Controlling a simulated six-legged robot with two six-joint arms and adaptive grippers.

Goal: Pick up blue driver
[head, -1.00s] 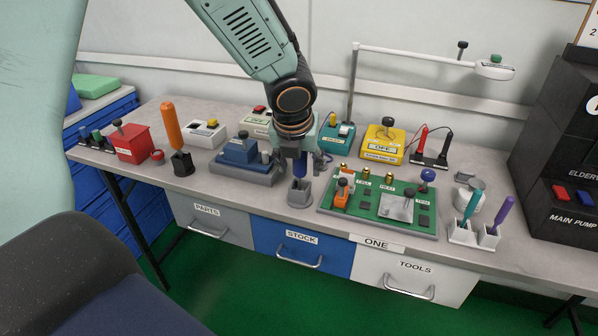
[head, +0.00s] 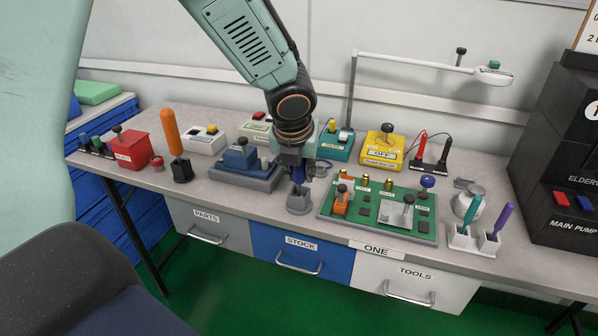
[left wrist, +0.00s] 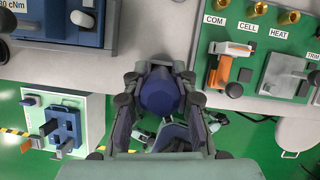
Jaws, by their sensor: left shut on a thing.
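The blue driver (head: 298,174) stands upright with its lower end in a small grey holder (head: 299,203) near the front edge of the bench. My left gripper (head: 297,168) points down over it and is shut on its handle. In the left wrist view the driver's dark blue handle (left wrist: 160,93) sits between the two fingers of the gripper (left wrist: 160,100). The driver's tip is hidden in the holder. My right gripper does not show in either view.
A blue device (head: 240,158) on a grey base is close at left, and a green circuit board (head: 375,219) is close at right. An orange-handled driver (head: 171,132) stands further left. Teal (head: 472,211) and purple (head: 501,218) drivers stand at right. A lamp (head: 420,58) rises behind.

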